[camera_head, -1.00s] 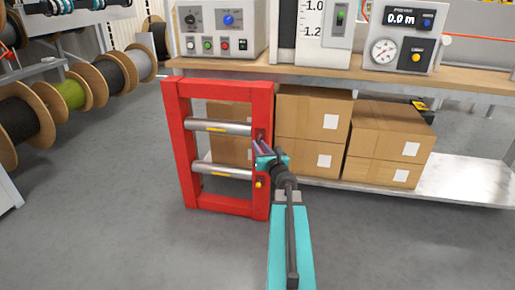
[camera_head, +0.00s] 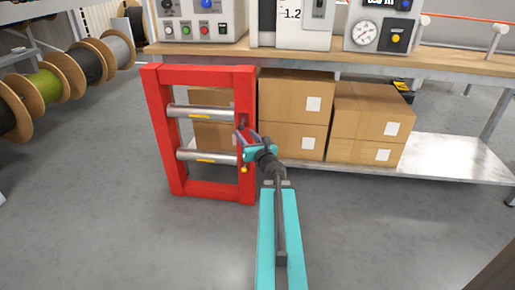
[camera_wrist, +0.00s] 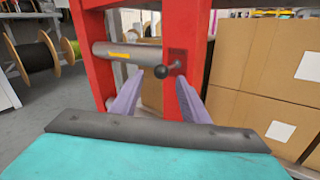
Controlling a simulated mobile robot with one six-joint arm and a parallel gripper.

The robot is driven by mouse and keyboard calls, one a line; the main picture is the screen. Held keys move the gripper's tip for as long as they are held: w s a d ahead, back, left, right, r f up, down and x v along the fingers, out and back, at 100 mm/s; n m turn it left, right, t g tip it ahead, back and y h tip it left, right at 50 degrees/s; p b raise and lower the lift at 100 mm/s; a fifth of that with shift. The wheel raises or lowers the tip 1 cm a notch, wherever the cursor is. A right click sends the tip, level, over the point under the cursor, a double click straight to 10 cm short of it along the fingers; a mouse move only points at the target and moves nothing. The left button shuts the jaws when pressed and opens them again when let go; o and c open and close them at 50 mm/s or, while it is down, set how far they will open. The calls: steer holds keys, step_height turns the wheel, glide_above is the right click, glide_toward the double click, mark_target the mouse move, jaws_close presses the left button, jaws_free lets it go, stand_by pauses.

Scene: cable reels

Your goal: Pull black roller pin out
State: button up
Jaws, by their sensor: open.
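The black roller pin (camera_wrist: 161,72) shows in the wrist view as a round black knob on a short stem at the red frame's right post. The red frame (camera_head: 155,110) stands upright on the floor and holds two silver rollers, an upper one (camera_head: 205,112) and a lower one (camera_head: 205,155). The upper roller also shows in the wrist view (camera_wrist: 128,53). My gripper (camera_wrist: 160,80) is open, with its two purple fingers on either side of the knob in the picture. Whether they touch it I cannot tell. In the head view my gripper (camera_head: 243,138) is at the right post and mostly hides the pin.
A yellow knob (camera_head: 244,170) sits lower on the right post. Cardboard boxes (camera_head: 292,105) stand on a low shelf (camera_head: 450,162) close behind and to the right. A workbench (camera_head: 380,56) with instruments runs above. Cable reels (camera_head: 62,75) stand at left. Floor in front is clear.

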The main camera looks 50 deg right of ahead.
steer(key=shift+p+v, duration=1.15)
steer(key=p, duration=0.3)
steer(key=shift+s+a+r, duration=0.1)
steer(key=shift+s, duration=0.15)
steer(key=p+v, duration=0.2)
steer(key=p, duration=0.5)
steer(key=shift+p, duration=0.3)
steer(key=shift+p+v, duration=2.8)
steer(key=shift+p, duration=0.2)
